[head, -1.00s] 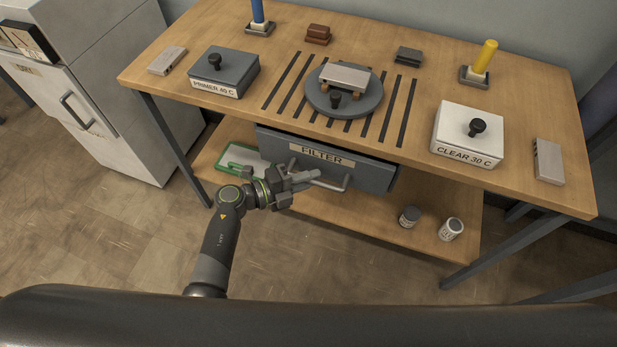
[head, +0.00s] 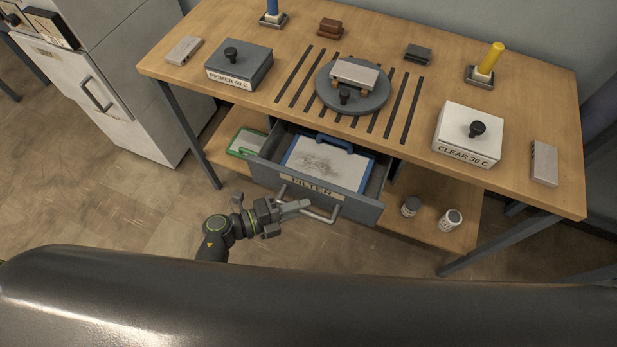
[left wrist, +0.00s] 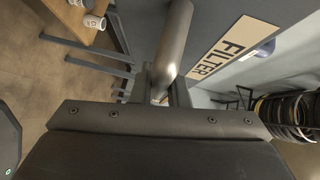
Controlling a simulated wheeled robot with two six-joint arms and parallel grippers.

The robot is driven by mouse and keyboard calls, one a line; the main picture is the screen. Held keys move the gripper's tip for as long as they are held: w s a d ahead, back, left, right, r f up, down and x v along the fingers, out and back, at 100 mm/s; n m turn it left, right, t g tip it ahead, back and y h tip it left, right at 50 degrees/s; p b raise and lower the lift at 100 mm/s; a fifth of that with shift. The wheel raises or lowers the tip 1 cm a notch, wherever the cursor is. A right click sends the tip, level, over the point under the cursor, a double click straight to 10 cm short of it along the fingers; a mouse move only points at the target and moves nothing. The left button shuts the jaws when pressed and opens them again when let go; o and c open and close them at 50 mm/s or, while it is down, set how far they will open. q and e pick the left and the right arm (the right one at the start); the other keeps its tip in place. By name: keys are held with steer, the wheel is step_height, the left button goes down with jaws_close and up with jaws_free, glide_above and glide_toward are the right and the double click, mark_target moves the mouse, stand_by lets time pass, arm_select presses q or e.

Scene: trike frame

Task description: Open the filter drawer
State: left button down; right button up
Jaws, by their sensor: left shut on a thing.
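The grey filter drawer (head: 352,207) under the bench is pulled out, and its label reads FILTER. Inside it lies a white, grey-smudged filter panel (head: 318,160) with a blue frame and a blue handle. My left gripper (head: 300,206) is shut on the drawer's bar handle (head: 327,219), at the left part of the bar. In the left wrist view the handle bar (left wrist: 174,45) runs down between the fingers, with the FILTER label (left wrist: 228,48) beside it. My right gripper is not in view.
The wooden bench (head: 300,40) carries a PRIMER box (head: 240,70), a CLEAR box (head: 468,135) and a round turntable (head: 352,97). On the lower shelf stand two small jars (head: 411,206) and a green-framed panel (head: 246,141). The floor in front at left is clear.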

arm_select(q)
steer(key=s+a+p, duration=0.2)
steer(key=s+a, duration=0.1)
steer(key=s, duration=0.6)
steer(key=shift+s, duration=0.15)
steer(key=c, duration=1.4)
jaws_free()
steer(key=b+v, duration=0.3)
steer(key=v, duration=1.4)
steer(key=shift+a, duration=0.2)
steer(key=shift+s, duration=0.1)
